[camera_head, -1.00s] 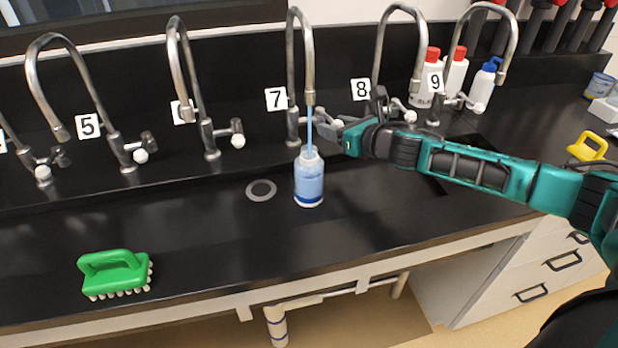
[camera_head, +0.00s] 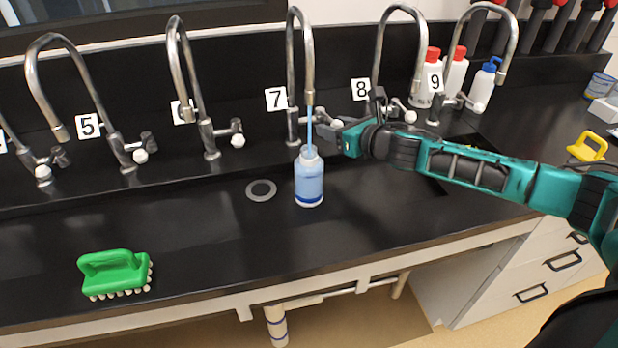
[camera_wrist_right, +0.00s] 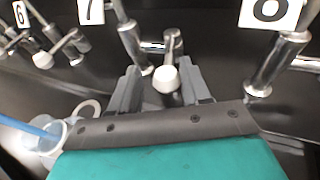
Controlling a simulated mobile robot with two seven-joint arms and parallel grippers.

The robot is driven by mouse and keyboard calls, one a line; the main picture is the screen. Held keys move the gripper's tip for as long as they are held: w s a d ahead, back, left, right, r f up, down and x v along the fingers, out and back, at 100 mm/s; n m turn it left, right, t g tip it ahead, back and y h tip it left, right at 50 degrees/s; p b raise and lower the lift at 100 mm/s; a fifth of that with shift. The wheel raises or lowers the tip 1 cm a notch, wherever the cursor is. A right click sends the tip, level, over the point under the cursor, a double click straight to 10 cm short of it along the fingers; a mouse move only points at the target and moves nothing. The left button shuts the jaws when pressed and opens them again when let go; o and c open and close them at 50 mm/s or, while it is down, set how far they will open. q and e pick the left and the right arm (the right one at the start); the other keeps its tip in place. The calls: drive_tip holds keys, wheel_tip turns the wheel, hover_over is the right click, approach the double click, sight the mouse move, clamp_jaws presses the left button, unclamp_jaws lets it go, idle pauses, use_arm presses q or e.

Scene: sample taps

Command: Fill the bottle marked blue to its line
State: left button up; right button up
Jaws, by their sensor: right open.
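The bottle (camera_head: 309,180) with a blue band near its base stands upright on the black counter under the tap marked 7 (camera_head: 292,22). A blue stream (camera_head: 309,128) runs from that tap's spout into the bottle's open mouth. Pale blue shows through most of the body; I cannot make out the exact level against a line. My right gripper (camera_head: 331,131) is open at tap 7's handle. In the right wrist view the white handle knob (camera_wrist_right: 165,79) sits between the spread fingers (camera_wrist_right: 160,88), and the bottle (camera_wrist_right: 42,142) shows at lower left. My left gripper is out of view.
Other numbered taps line the back, with tap 8 (camera_head: 402,10) just right of my gripper. A drain ring (camera_head: 261,181) lies left of the bottle. A green brush (camera_head: 113,272) is at front left. Red-capped bottles (camera_head: 455,75) stand back right.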

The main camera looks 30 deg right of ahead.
drive_tip(key=a+b+v, duration=0.1)
drive_tip(key=v, duration=0.6)
idle(0.6)
idle(0.5)
